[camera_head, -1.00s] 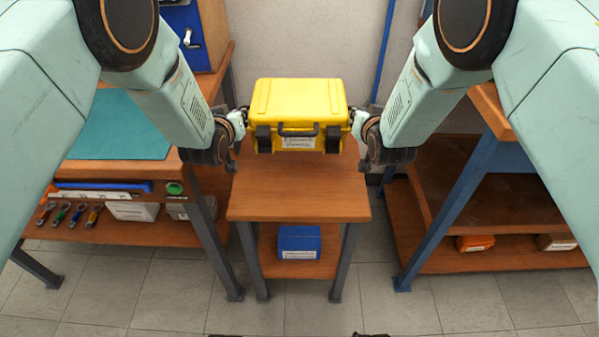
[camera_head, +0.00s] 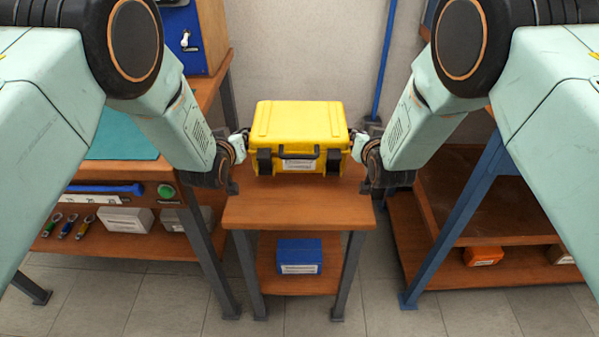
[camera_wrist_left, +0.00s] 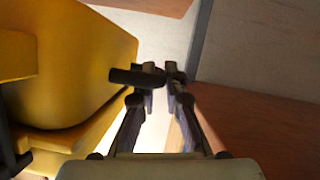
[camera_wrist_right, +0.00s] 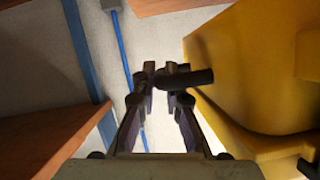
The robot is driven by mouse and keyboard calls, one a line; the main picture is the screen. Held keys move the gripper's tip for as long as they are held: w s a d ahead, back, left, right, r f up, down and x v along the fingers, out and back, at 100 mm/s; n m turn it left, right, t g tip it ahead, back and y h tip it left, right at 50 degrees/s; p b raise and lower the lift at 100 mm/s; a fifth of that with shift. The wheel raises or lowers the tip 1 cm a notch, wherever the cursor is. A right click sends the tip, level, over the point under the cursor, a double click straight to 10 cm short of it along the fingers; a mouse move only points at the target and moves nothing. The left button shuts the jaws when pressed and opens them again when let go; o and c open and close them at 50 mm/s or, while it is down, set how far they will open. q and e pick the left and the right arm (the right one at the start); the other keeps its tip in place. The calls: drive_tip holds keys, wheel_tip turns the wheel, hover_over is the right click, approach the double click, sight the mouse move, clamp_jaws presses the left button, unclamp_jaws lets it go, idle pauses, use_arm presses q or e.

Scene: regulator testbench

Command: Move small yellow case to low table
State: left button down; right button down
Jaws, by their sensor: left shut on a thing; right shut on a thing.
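The small yellow case (camera_head: 299,126) is upright and level, with its black front handle and white label facing me. It is over the back part of the low wooden table's top (camera_head: 298,209); I cannot tell whether its base touches the top. My left gripper (camera_wrist_left: 163,78) is shut on a black side peg (camera_wrist_left: 135,77) of the case, at its left side. My right gripper (camera_wrist_right: 162,78) is shut on the matching black peg (camera_wrist_right: 190,78) at its right side. The case hides the back of the tabletop.
A blue box (camera_head: 299,256) sits on the low table's lower shelf. A workbench with a green mat (camera_head: 122,137) stands close on the left. A blue-legged shelf unit (camera_head: 455,220) with an orange box (camera_head: 483,256) stands on the right. The tabletop's front part is clear.

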use_arm(q)
drive_tip(key=shift+f, duration=0.1)
use_arm(e)
drive_tip(key=shift+f, duration=0.1)
